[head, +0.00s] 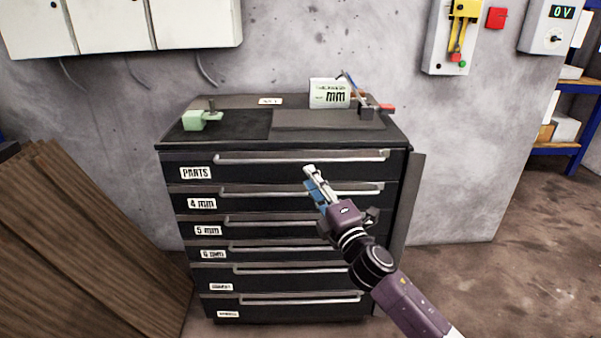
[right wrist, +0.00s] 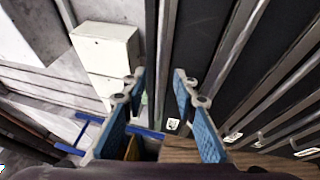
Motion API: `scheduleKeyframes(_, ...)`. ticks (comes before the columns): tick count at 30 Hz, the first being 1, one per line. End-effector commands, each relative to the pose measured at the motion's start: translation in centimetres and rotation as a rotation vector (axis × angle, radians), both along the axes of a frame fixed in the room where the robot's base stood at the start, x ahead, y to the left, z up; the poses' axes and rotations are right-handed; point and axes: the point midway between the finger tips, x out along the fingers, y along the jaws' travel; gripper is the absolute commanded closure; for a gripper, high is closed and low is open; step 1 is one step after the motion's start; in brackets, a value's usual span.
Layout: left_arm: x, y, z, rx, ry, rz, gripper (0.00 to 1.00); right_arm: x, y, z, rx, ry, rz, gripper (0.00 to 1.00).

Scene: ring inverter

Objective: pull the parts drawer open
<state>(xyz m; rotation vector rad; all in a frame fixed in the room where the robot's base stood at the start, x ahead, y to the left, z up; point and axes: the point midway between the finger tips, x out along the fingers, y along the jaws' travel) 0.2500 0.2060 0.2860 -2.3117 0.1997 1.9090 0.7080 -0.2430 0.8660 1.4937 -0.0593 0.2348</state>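The parts drawer (head: 275,172) is the top drawer of a dark cabinet and is closed flush. Its label reads "PARTS", and a long pale bar handle (head: 260,158) runs along its top edge. My right gripper (head: 313,178) is in front of this drawer, with its tips just below the handle in the head view. In the right wrist view the blue-padded fingers (right wrist: 158,85) are apart with a gap between them. A pale bar shows beyond that gap; I cannot tell whether the fingers surround it. My left gripper is not in view.
Lower closed drawers, labelled 4 mm, 5 mm, 6 mm and more, have similar handles. The cabinet top (head: 245,124) holds a green block (head: 194,120), an "mm" sign (head: 330,94) and a small tool. Brown boards (head: 85,245) stand at left. The floor at right is clear.

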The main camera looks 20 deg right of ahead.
Motion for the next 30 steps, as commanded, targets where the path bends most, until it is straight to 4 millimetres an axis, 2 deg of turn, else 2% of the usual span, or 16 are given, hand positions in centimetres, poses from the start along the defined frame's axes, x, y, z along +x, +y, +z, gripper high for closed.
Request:
scheduleKeyframes(9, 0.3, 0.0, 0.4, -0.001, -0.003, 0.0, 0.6, 4.6, 0.5, 0.9, 0.004, 0.0, 0.0, 0.73)
scheduleKeyframes(15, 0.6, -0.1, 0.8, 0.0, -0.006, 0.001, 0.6, 6.6, 0.8, 1.1, 0.005, 0.003, 0.0, 0.73)
scheduleKeyframes(26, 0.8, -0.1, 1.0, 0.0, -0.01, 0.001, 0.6, 7.1, 0.9, 1.2, 0.006, 0.004, 0.001, 0.73)
scheduleKeyframes(30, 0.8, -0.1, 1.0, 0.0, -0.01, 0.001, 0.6, 7.1, 0.8, 1.2, 0.006, 0.004, 0.001, 0.88)
